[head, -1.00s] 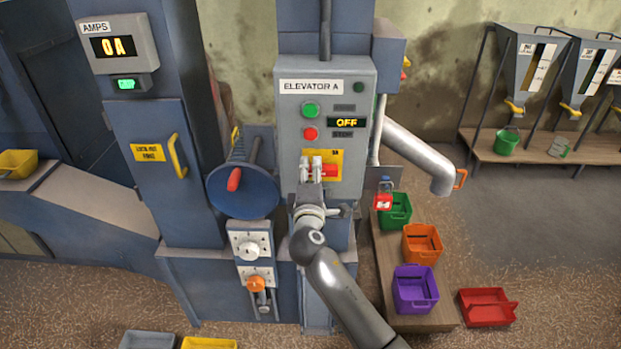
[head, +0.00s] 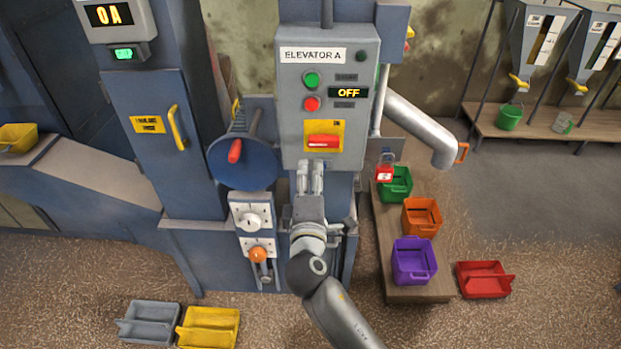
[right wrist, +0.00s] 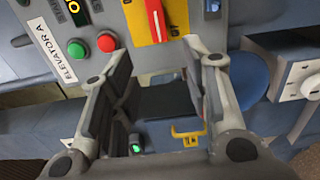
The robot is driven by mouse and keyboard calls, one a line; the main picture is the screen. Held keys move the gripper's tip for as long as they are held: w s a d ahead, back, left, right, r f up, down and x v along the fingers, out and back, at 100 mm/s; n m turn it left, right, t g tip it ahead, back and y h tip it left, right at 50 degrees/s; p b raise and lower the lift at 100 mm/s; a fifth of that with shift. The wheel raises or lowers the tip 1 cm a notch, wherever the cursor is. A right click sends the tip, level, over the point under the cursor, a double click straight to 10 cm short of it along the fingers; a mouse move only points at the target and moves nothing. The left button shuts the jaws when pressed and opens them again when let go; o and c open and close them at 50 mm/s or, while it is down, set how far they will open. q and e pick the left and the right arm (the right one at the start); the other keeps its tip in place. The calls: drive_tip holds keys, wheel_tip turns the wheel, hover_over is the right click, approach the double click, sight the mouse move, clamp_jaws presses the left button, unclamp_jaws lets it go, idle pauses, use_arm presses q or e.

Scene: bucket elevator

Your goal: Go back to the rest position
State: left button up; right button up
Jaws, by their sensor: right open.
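My right gripper (head: 311,176) is just below the red switch handle (head: 323,141) on the yellow plate of the Elevator A panel (head: 296,113). It is apart from the handle and holds nothing. In the right wrist view its two fingers (right wrist: 162,80) stand wide apart with nothing between them. The red handle (right wrist: 155,20) shows beyond the fingertips there. The handle lies level in the head view and the panel display (head: 349,93) reads OFF. My left gripper is not in view.
A blue wheel (head: 241,161) with a red knob is left of the panel. A wooden bench (head: 392,277) with green, orange and purple bins stands right, below a grey spout (head: 425,130). A red scoop bin (head: 484,279), a grey one (head: 149,321) and a yellow one (head: 209,327) lie on the floor.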

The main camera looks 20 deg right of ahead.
drive_tip(key=shift+f, duration=0.1)
drive_tip(key=s+f+m+g+y+b, duration=0.1)
drive_tip(key=s+f+g, duration=0.25)
drive_tip(key=f, duration=1.05)
drive_tip(key=s+f+m+g+y+b, duration=0.15)
drive_tip(key=s+f, duration=0.25)
drive_tip(key=f, duration=0.9)
drive_tip(key=s+f+g+y, duration=0.2)
drive_tip(key=s+f+g, duration=0.1)
drive_tip(key=f, duration=1.1)
drive_tip(key=s+d+f+m+g+b, duration=0.1)
drive_tip(key=s+d+f+m+g, duration=0.1)
drive_tip(key=s+f, duration=0.65)
drive_tip(key=s+d+f+m+g, duration=0.2)
drive_tip(key=s+f+m+g, duration=0.1)
drive_tip(key=s+f, duration=0.6)
drive_tip(key=s+d+f+m+g, duration=0.1)
drive_tip(key=s+d+f+m, duration=0.1)
drive_tip(key=s, duration=0.9)
drive_tip(key=s+d+f+m+g+b, duration=0.1)
drive_tip(key=s+f, duration=0.4)
drive_tip(key=s, duration=0.6)
drive_tip(key=d+m+g, duration=0.1)
drive_tip(key=d+m, duration=0.1)
drive_tip(key=shift+d, duration=0.35)
